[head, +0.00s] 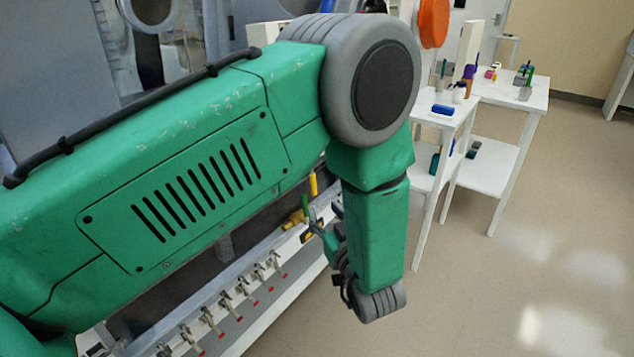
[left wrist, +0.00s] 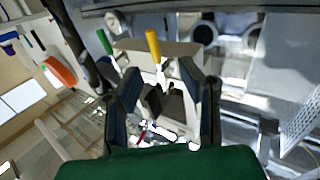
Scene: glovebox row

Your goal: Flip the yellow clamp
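The yellow clamp shows its upright yellow handle (head: 313,184) in the head view, just left of my left forearm. In the left wrist view the yellow handle (left wrist: 153,45) stands ahead, with a pale metal part below it. My left gripper (head: 322,232) is partly hidden by my own arm in the head view. In the left wrist view its two dark fingers (left wrist: 161,72) are spread apart, and the yellow clamp shows beyond and between their tips. I cannot see contact. The clamp's lower part is partly hidden by the fingers. My right gripper is not in view.
A green handle (left wrist: 105,42) stands left of the yellow one. Several red-tipped clamps (head: 240,286) line the rail below my arm. White tables (head: 468,112) with small items stand at the right. The floor (head: 520,260) at the right is clear.

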